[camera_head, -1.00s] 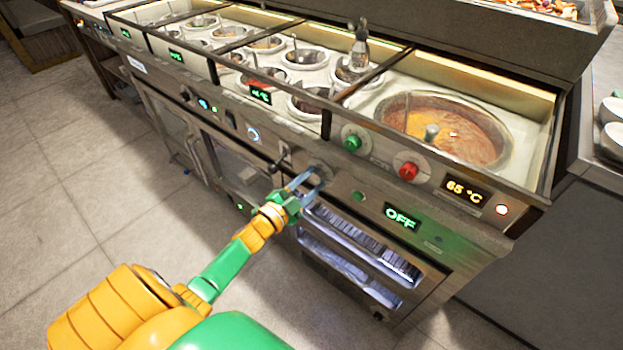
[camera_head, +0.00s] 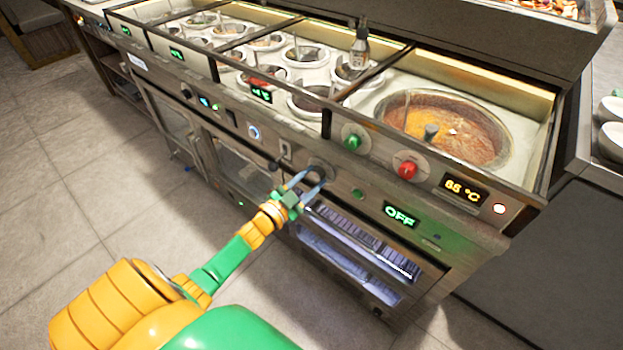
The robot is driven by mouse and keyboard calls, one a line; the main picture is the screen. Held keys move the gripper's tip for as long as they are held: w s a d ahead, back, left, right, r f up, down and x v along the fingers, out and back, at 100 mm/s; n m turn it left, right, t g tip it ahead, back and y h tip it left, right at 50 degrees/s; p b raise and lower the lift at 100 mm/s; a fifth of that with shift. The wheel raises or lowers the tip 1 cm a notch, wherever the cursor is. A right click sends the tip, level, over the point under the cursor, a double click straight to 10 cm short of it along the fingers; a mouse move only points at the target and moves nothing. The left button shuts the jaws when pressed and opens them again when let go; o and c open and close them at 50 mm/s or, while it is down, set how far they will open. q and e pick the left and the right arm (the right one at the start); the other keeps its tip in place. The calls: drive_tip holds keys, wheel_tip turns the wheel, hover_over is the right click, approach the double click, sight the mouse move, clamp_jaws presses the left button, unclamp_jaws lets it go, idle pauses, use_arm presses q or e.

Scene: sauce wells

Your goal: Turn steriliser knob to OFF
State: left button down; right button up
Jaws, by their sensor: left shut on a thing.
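The steriliser knob (camera_head: 320,168) is a round grey dial on the steel front panel, above the lit lower compartment. The display to its right (camera_head: 401,215) reads OFF in green. My left gripper (camera_head: 316,180) reaches the knob from the lower left, and its two blue-grey fingers are closed on it. The fingers hide part of the knob, so I cannot read its pointer. My right gripper is not in view.
A green knob (camera_head: 352,141) and a red knob (camera_head: 407,170) sit on the panel above and to the right. A large sauce well (camera_head: 505,150) is above them. A bottle (camera_head: 360,48) stands among several small wells. The tiled floor (camera_head: 100,190) at left is clear.

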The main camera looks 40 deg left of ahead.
use_arm(q)
drive_tip(key=shift+c, duration=1.9)
unclamp_jaws()
drive_tip(key=s+p, duration=0.1)
drive_tip(key=s, duration=0.6)
drive_tip(key=shift+a, duration=0.25)
drive_tip(key=shift+f, duration=0.15)
